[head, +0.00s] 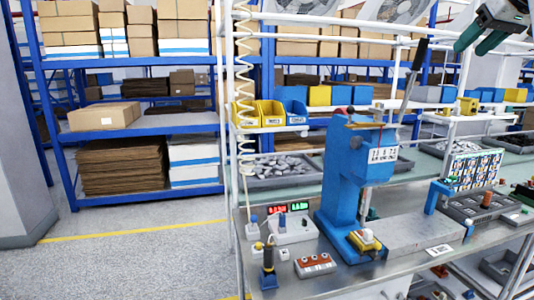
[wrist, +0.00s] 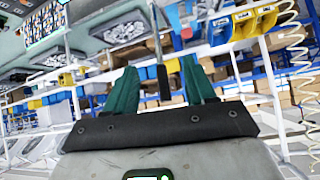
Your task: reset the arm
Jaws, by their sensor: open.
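My gripper (head: 480,38) is raised at the top right of the head view, above the workbench and apart from it. In the wrist view its two green fingers (wrist: 161,75) are spread with nothing held between them. A blue press (head: 343,180) stands on the bench, its long lever (head: 412,80) tilted up with a black handle. The handle (wrist: 164,83) also shows between the fingers in the wrist view; its distance is hard to tell. A yellow-topped part (head: 365,240) sits at the press's base.
The metal bench (head: 330,283) carries a red and green display (head: 290,208), a small block with red-brown buttons (head: 315,264) and a grey tray (head: 485,208). Yellow bins (head: 258,113) stand on a rack behind. Open floor (head: 130,265) lies left of the bench.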

